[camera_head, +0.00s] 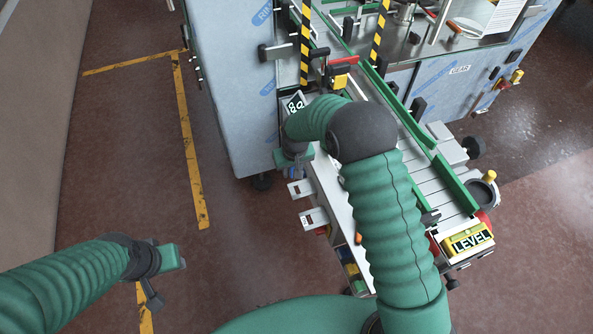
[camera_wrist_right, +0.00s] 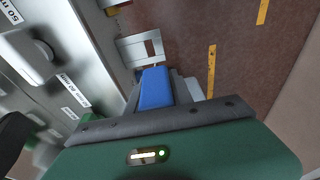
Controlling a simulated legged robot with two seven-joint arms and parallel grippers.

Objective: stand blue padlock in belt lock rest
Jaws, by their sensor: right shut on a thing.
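The blue padlock (camera_wrist_right: 155,88) sits between the fingers of my right gripper (camera_wrist_right: 160,95) in the right wrist view; its lower part is hidden by the gripper. In the head view my right gripper (camera_head: 292,163) is at the left side of the conveyor, and my arm covers much of that area. A pale bracket with a slot (camera_wrist_right: 140,48) lies just beyond the padlock in the wrist view, apparently the belt lock rest. Two such brackets (camera_head: 300,188) (camera_head: 314,217) stick out from the conveyor's side. My left gripper (camera_head: 160,277) is away at lower left; its opening is unclear.
The conveyor (camera_head: 452,198) with green guide rails runs under my right arm. A grey machine cabinet (camera_head: 235,85) stands at its far left. Floor (camera_head: 120,150) left of the brackets is clear.

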